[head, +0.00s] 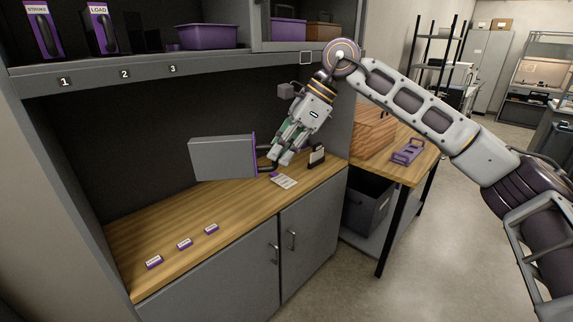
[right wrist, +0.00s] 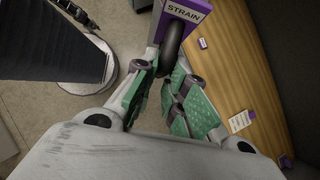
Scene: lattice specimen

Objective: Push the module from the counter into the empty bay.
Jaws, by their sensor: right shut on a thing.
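The module (head: 222,158) is a grey box with a purple front face and a black handle; it is held in the air above the wooden counter. My right gripper (head: 275,155) is shut on its handle. In the right wrist view, the green-padded fingers (right wrist: 163,82) close around the dark handle, and the module's purple face (right wrist: 186,12) reads STRAIN. On the shelf, the STROKE module (head: 42,30) and the LOAD module (head: 101,28) stand upright. A dark, empty-looking bay (head: 143,38) lies right of LOAD. My left gripper is not in view.
The shelf edge (head: 95,77) carries numbers 1, 2 and 3. A purple bin (head: 208,37) stands on the shelf to the right. Small purple labels (head: 184,243) and a white card (head: 285,182) lie on the counter (head: 150,230).

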